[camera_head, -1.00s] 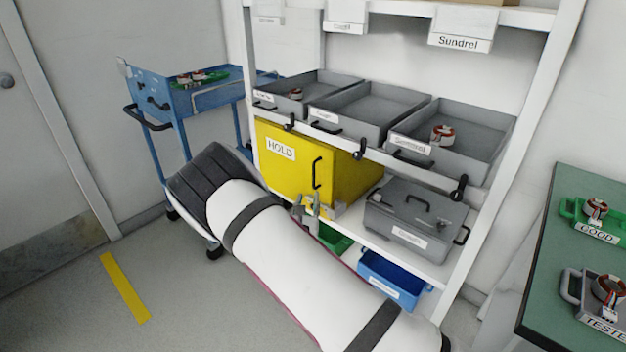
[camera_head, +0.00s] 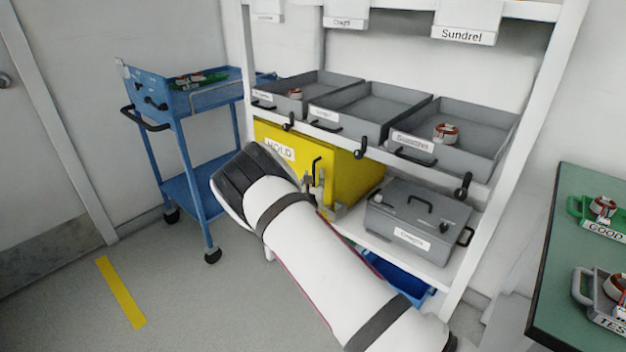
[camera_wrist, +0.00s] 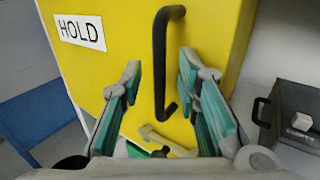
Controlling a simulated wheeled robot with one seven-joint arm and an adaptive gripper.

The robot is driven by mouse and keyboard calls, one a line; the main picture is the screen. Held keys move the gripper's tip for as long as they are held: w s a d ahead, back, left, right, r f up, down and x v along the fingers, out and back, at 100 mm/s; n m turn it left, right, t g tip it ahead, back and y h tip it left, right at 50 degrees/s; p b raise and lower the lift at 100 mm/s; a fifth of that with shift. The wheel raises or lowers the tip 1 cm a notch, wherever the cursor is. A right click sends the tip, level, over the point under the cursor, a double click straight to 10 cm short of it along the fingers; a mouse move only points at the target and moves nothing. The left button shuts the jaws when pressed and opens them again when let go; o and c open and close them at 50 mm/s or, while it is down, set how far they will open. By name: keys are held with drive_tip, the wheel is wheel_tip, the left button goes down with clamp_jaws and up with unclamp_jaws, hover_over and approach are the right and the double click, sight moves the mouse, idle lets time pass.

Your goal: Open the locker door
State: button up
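The yellow locker (camera_head: 350,177) with a HOLD label stands on the shelf in the head view. Its door (camera_wrist: 115,35) fills much of the wrist view. The black bar handle (camera_wrist: 160,60) runs upright on the door. My gripper (camera_wrist: 158,80) is open, its teal-lined fingers apart on either side of the handle's lower part. I cannot tell whether a finger touches it. In the head view my gripper (camera_head: 318,188) is by the handle (camera_head: 316,170), and my arm hides the lower left of the door. The door looks shut.
A grey lidded case (camera_head: 415,222) stands right of the locker. Grey trays (camera_head: 375,108) sit on the shelf above. A blue trolley (camera_head: 188,160) stands at the left, and a green-topped table (camera_head: 570,270) at the right.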

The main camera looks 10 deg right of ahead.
clamp_jaws()
drive_tip(key=shift+a, duration=0.1)
